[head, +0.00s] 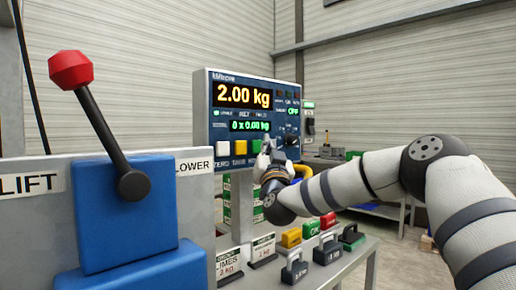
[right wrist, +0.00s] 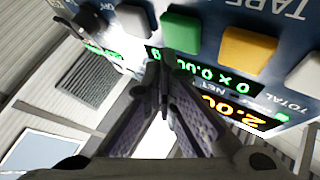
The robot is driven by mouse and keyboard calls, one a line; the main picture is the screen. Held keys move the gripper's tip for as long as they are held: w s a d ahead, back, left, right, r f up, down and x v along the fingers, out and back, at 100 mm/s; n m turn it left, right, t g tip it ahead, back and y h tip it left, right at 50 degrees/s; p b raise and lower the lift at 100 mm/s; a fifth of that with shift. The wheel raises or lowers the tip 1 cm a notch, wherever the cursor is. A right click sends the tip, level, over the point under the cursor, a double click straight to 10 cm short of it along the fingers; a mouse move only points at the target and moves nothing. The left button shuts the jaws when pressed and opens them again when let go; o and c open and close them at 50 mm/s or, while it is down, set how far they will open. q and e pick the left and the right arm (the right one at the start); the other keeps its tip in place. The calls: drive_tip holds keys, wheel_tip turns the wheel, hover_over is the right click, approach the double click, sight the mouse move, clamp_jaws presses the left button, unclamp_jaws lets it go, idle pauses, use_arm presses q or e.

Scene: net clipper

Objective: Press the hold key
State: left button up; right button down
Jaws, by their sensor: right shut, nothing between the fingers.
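A blue scale panel (head: 285,95) shows 2.00 kg on its large display and 0 x 0.00 kg on the smaller one. Below stand a white key (head: 223,148), a yellow key (head: 240,147) and a green key (head: 256,146). The green key's label is mostly hidden by my right gripper (head: 267,146), which is shut and empty in front of the panel's lower edge. In the right wrist view the panel appears upside down; the closed fingertips (right wrist: 165,62) overlap the small display beside the green key (right wrist: 182,32). Contact cannot be told. My left gripper is out of view.
A lever with a red knob (head: 70,70) on a blue block stands at the left between LIFT and LOWER labels. Several coloured and grey weights, including a grey one (head: 294,268), rest on the bench below the panel. A pale key (right wrist: 134,20) neighbours the green key.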

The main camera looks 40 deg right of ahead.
drive_tip(key=shift+w, duration=0.1)
idle(0.7)
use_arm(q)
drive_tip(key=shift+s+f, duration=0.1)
use_arm(e)
drive_tip(key=shift+w, duration=0.35)
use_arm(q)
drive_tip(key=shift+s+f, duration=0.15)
use_arm(e)
drive_tip(key=shift+w+a, duration=0.1)
drive_tip(key=shift+w, duration=0.3)
idle(0.5)
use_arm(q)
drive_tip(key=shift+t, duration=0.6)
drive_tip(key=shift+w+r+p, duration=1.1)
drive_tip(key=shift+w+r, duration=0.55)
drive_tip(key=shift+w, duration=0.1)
use_arm(e)
drive_tip(key=s, duration=0.6)
drive_tip(key=shift+s+d, duration=0.3)
drive_tip(key=shift+s, duration=0.05)
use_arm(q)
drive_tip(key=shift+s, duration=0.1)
use_arm(e)
drive_tip(key=shift+f, duration=0.15)
